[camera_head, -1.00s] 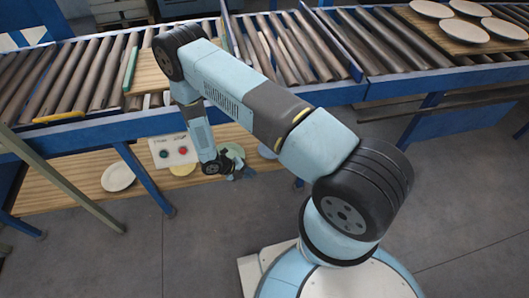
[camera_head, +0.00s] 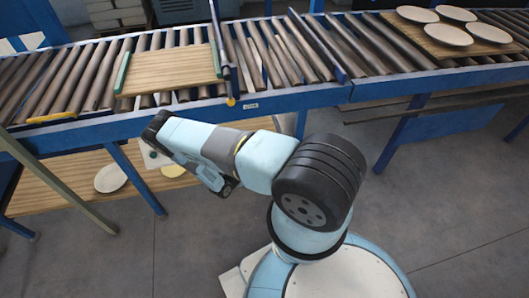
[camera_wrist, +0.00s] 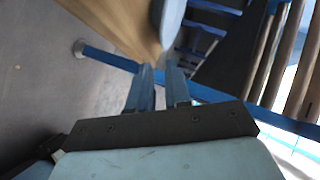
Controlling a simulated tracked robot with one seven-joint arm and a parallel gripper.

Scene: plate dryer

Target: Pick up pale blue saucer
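The pale blue saucer (camera_wrist: 172,20) shows at the top of the wrist view, partly cut off by the frame edge, at the end of a wooden board (camera_wrist: 118,22). My gripper (camera_wrist: 160,72) has its two blue fingers apart with a gap between them. Nothing shows between them. The saucer lies beyond the fingertips and looks apart from them, though the exact distance is unclear. In the head view my arm hides the saucer and my gripper.
A white plate (camera_head: 110,178) and a yellow saucer (camera_head: 173,170) lie on the lower wooden shelf (camera_head: 60,190). Blue legs and the roller conveyor (camera_head: 300,98) stand close to my arm. Several plates (camera_head: 443,33) sit on a board at upper right. Front floor is clear.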

